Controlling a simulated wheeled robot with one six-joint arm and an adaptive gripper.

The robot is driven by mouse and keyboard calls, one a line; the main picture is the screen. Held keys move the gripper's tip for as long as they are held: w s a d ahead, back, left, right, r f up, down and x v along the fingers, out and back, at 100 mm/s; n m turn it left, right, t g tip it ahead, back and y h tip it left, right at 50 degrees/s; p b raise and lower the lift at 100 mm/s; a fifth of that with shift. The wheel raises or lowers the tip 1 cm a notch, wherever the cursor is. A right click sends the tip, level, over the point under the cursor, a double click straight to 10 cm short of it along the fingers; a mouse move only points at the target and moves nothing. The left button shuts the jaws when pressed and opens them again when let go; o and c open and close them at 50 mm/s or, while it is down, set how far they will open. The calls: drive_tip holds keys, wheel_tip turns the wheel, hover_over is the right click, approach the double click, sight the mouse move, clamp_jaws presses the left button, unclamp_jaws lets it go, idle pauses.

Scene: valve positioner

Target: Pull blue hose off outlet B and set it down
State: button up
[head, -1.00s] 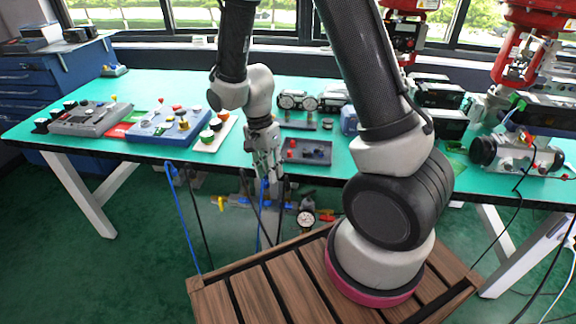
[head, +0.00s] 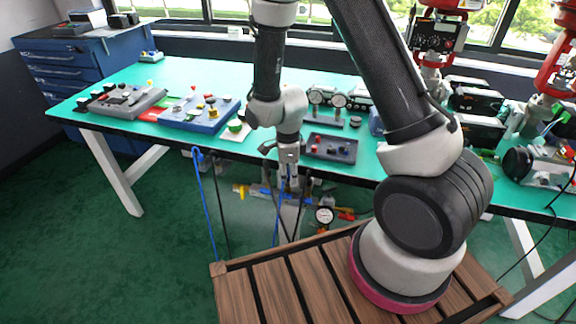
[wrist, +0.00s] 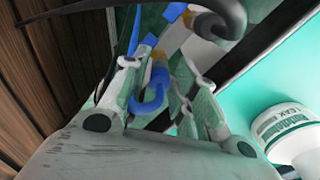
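My gripper (head: 288,168) points down at the table's front edge. In the wrist view its two fingers (wrist: 167,75) stand apart, on either side of a short bent blue hose (wrist: 152,100). A gap shows between the hose and the right finger. The hose meets a brass-coloured fitting (wrist: 159,72). Another brass fitting with a dark hose (wrist: 215,22) is farther up. In the head view a blue hose (head: 277,215) hangs below my gripper, by the manifold with a gauge (head: 324,215). No outlet letter is readable, and my gripper hides the hose's upper end.
Another blue hose (head: 205,210) and dark hoses hang left of the manifold. The green table (head: 180,75) carries a grey box with knobs (head: 330,147), gauges (head: 338,100) and panels. A white labelled cylinder (wrist: 290,130) is at right in the wrist view. Slatted wooden decking (head: 285,285) lies below.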

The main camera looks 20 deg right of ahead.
drive_tip(key=shift+f, duration=0.35)
clamp_jaws()
drive_tip(key=c, duration=0.5)
unclamp_jaws()
clamp_jaws()
drive_tip(key=shift+r, duration=1.15)
drive_tip(key=shift+r, duration=1.9)
